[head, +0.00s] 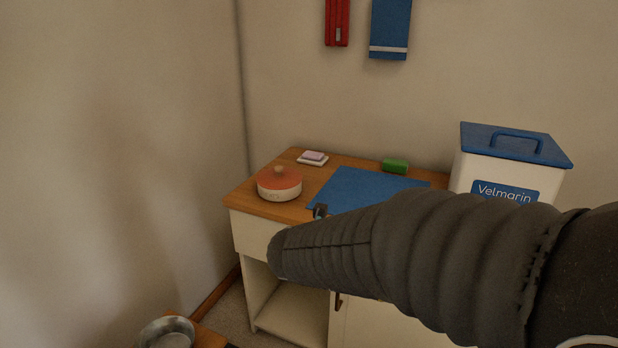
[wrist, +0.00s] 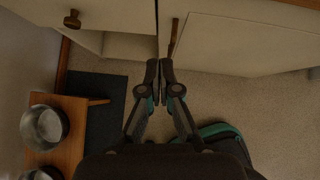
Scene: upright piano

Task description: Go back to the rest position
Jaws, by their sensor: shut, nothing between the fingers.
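My gripper (wrist: 160,70) shows in the wrist view with its two dark fingers together and nothing between them. It is above the floor, in front of the cream cabinet (wrist: 240,45). In the head view, my arm in a dark ribbed sleeve reaches in from the right across the front of the cabinet (head: 258,235). It hides part of the cabinet front, and I cannot make out the fingertips there.
On the wooden top are an orange-lidded pot (head: 279,184), a blue mat (head: 360,187), a green roll (head: 395,166) and a white Velmarin box (head: 510,165). A metal bowl (wrist: 44,127) stands on a low wooden stool (wrist: 75,108) at left. A wall is close on the left.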

